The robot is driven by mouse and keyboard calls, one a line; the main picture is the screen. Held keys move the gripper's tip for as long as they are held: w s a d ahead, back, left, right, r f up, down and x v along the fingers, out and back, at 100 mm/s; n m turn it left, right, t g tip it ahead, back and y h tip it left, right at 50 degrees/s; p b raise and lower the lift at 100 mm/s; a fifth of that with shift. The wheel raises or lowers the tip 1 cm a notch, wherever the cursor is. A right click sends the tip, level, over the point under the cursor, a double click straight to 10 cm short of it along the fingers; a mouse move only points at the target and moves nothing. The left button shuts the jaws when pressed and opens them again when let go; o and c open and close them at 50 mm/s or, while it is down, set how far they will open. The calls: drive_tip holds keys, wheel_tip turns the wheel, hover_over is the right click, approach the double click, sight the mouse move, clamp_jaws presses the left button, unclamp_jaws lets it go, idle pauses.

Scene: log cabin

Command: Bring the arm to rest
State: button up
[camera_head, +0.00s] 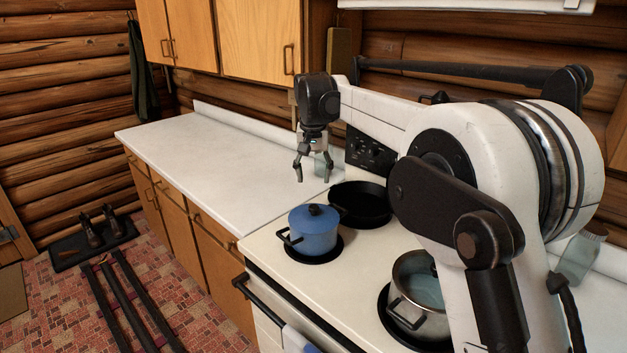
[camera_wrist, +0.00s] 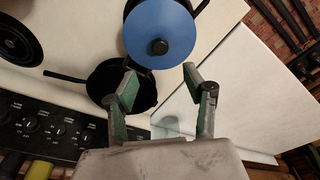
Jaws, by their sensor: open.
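My gripper (camera_head: 313,172) hangs above the back left of the stove, fingers pointing down. Its two fingers are spread apart with nothing between them. In the wrist view the gripper (camera_wrist: 158,84) shows both fingers open, with the black frying pan (camera_wrist: 108,82) and the blue pot (camera_wrist: 160,38) below. My white arm reaches in from the right and hides part of the stove.
A blue lidded pot (camera_head: 314,230) sits on the front left burner, with a black pan (camera_head: 358,203) behind it. A steel pot (camera_head: 418,290) stands front right. A glass jar (camera_head: 578,257) is at the right. The white counter (camera_head: 220,160) is mostly clear. Cabinets (camera_head: 258,40) hang above.

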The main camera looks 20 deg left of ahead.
drive_tip(key=shift+d, duration=0.1)
idle(0.3)
drive_tip(key=s+d+r+t+b, duration=0.1)
drive_tip(key=s+d+r, duration=0.25)
drive_tip(key=d, duration=0.55)
drive_tip(key=s+d+r+m, duration=0.15)
drive_tip(key=s+d, duration=0.35)
drive_tip(key=d, duration=0.5)
drive_tip(key=s+d+r+t+b, duration=0.1)
drive_tip(key=s+d+r, duration=0.25)
drive_tip(key=d, duration=0.55)
drive_tip(key=s+d+f+t, duration=0.1)
drive_tip(key=s+d+f, duration=0.4)
drive_tip(key=s, duration=0.3)
drive_tip(key=s+d+f+m+t+b, duration=0.1)
drive_tip(key=s+d+f, duration=0.4)
drive_tip(key=s+d, duration=0.2)
drive_tip(key=s+d+f+t+b, duration=0.1)
drive_tip(key=s+d+f, duration=0.4)
drive_tip(key=s, duration=0.5)
drive_tip(key=shift+d+m, duration=0.35)
drive_tip(key=shift+d, duration=0.1)
drive_tip(key=shift+r, duration=0.1)
